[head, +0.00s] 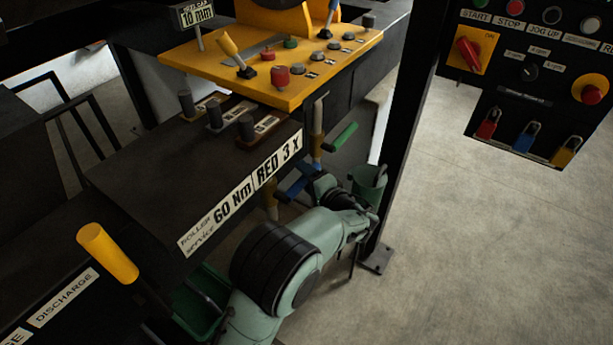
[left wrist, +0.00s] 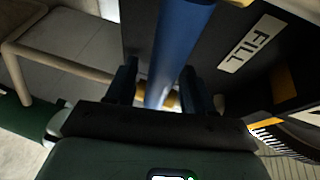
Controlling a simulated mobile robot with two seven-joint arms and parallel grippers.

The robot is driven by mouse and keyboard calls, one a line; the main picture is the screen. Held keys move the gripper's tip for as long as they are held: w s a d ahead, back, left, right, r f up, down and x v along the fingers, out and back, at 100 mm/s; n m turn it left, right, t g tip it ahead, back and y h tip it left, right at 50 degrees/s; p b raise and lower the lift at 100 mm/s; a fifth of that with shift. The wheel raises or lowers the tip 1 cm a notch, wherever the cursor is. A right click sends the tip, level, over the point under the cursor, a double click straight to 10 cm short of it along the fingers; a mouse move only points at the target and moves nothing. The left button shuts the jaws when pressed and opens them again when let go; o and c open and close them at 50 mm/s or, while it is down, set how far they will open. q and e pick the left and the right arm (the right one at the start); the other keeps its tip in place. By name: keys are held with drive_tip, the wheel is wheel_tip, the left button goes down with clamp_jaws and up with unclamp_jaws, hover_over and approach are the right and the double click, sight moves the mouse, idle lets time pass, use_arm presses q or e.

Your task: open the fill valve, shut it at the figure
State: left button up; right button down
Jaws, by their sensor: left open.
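In the left wrist view a blue handle (left wrist: 182,35) runs down between the two fingers of my left gripper (left wrist: 157,85). The fingers stand apart on either side of it; I cannot tell whether either touches it. A white FILL label (left wrist: 251,43) is on the dark panel to the right of the handle. In the head view a blue lever (head: 297,183) shows below the dark housing, beside my left wrist, which partly hides it. No level reading for the fill can be made out. My right gripper is not in view.
A green handle (head: 340,136) sticks out above my left wrist. A green bucket (head: 369,184) is beside it, near a dark post (head: 398,140). A yellow control plate (head: 290,62) with levers lies above. A DISCHARGE handle (head: 107,252) is at left. Open floor lies right.

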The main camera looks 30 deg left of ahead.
use_arm(q)
drive_tip(key=shift+c, duration=0.3)
clamp_jaws()
